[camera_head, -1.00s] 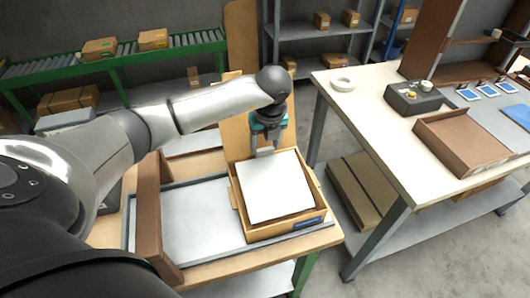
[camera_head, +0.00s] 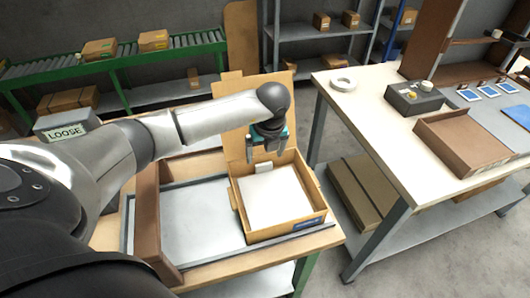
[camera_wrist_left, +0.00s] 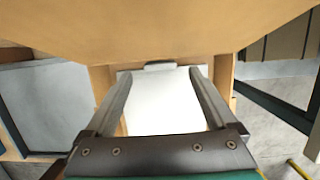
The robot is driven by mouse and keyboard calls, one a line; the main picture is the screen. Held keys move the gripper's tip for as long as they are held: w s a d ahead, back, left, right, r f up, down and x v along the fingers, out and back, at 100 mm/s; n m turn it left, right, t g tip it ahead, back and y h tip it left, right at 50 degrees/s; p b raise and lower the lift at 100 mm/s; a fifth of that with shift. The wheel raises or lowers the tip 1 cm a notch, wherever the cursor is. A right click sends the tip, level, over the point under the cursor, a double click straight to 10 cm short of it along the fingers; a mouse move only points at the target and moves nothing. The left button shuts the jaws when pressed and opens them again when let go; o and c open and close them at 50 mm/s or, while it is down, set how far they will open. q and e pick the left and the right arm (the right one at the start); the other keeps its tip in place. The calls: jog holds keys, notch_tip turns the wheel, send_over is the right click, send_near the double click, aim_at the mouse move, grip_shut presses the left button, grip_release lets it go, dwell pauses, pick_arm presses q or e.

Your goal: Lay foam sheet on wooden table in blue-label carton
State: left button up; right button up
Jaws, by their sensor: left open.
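The white foam sheet (camera_head: 274,200) lies flat inside the open carton (camera_head: 286,234), which has a blue label (camera_head: 307,223) on its front wall. The carton stands on the wooden table (camera_head: 325,238) with its flaps up. My left gripper (camera_head: 266,160) is open and empty above the back part of the carton, apart from the sheet. In the left wrist view the sheet (camera_wrist_left: 165,105) shows between the two spread fingers (camera_wrist_left: 163,88), with a small pale tab at its far edge. My right gripper is not in view.
A workbench (camera_head: 365,110) at right bears a brown tray (camera_head: 465,140), a grey control box (camera_head: 412,98) and a tape roll (camera_head: 342,84). A box marked LOOSE (camera_head: 67,125) stands at left.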

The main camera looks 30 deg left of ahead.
pick_arm(q)
jog(key=p+v, duration=0.1)
jog(key=v, duration=1.1)
jog(key=shift+r, duration=0.15)
